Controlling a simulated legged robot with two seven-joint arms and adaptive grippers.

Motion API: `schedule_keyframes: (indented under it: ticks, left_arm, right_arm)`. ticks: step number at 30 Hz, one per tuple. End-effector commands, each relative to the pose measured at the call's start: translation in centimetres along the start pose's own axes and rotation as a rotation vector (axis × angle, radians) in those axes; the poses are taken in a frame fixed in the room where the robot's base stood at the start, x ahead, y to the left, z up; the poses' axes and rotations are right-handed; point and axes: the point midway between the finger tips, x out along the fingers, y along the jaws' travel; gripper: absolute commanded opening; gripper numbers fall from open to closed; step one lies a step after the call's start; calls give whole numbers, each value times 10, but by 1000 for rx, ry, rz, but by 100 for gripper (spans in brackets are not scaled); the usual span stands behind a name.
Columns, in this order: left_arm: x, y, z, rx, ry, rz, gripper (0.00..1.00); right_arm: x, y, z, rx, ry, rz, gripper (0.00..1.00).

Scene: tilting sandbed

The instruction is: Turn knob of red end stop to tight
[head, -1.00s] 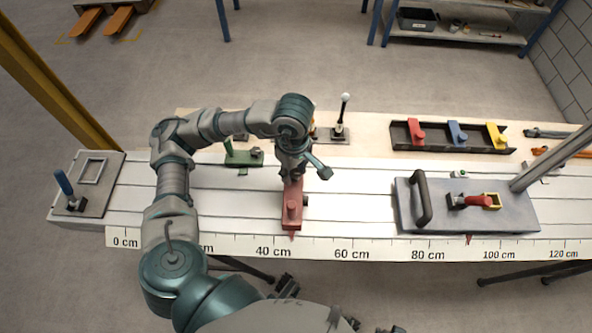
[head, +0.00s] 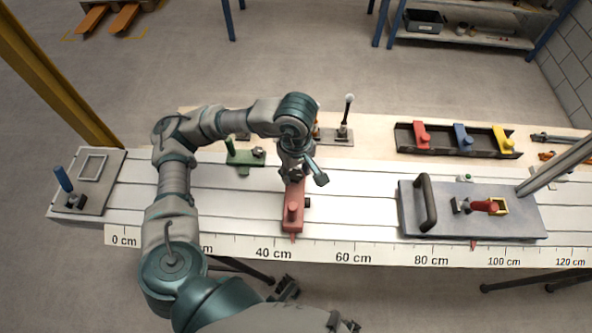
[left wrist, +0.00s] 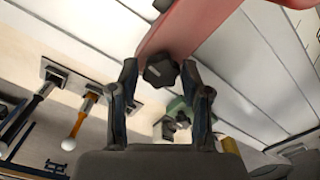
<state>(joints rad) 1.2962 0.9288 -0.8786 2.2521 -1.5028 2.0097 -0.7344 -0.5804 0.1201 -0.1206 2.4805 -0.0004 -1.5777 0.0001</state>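The red end stop (head: 293,218) stands on the white slatted bed, just past the 40 cm mark of the scale. In the left wrist view its red body (left wrist: 190,28) is at the top, with a dark lobed knob (left wrist: 160,71) on its near end. A light line marks the knob's face. My left gripper (left wrist: 160,76) has one finger on each side of the knob, with narrow gaps showing; it is open. In the head view the left gripper (head: 293,174) is above the stop's far end and largely hides the knob. My right gripper is not seen.
A green stop (head: 242,158) with its own knob lies behind and left. A lever with a white ball (head: 348,101) stands behind. A grey plate with a handle (head: 470,222) is on the right. A dark tray (head: 460,150) holds red, blue and yellow pieces.

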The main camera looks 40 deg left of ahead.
Motion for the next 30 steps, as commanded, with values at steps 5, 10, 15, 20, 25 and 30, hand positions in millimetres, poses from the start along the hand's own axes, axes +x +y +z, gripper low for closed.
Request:
schedule_keyframes:
  ticks: [5, 10, 15, 20, 25, 30]
  left_arm:
    - [-1, -1, 0, 0, 0, 0, 66]
    - [-2, -1, 1, 0, 0, 1, 66]
    - [-14, 0, 0, 0, 2, 3, 66]
    - [-44, 0, -1, -2, 3, 6, 66]
    - [-78, 0, -1, -2, 1, 6, 66]
    - [-104, 1, -2, 0, 0, 3, 66]
  right_arm:
    - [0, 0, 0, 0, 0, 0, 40]
    - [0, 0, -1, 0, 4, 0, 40]
    - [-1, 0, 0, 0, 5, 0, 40]
    - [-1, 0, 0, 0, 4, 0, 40]
    - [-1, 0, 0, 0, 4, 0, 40]
    - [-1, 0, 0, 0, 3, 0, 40]
